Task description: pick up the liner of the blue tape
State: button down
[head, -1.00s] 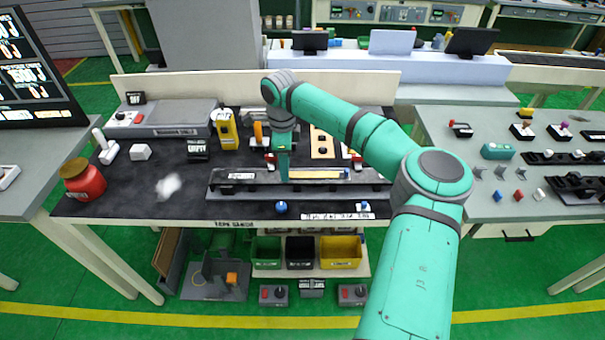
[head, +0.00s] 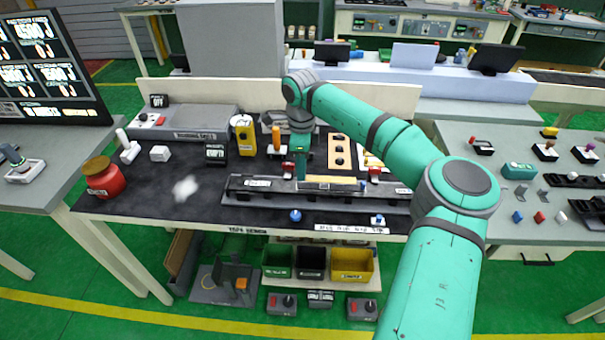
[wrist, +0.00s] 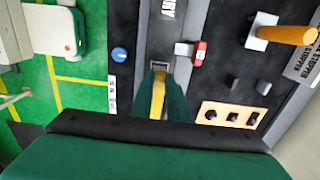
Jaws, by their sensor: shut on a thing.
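A long dark fixture (head: 240,185) lies along the front of the black workbench. A pale yellow strip (head: 332,180), which looks like the liner, lies along it with a small blue piece (head: 362,185) by its right end. My gripper (head: 301,177) points down at the left end of this strip. In the wrist view the two green fingers of my gripper (wrist: 159,92) are shut on the yellow strip (wrist: 158,97). The exact contact is partly hidden. I cannot tell whether the strip is clear of the fixture.
Red clamps (head: 374,172) stand behind the fixture. A blue knob (head: 295,215) sits in front of it.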

jog(key=s+r, duration=1)
jog(key=s, duration=0.4)
jog(key=shift+d+r, duration=0.2)
jog(key=shift+d, duration=0.25)
jog(key=shift+r, duration=0.1)
jog(key=shift+r, duration=2.9)
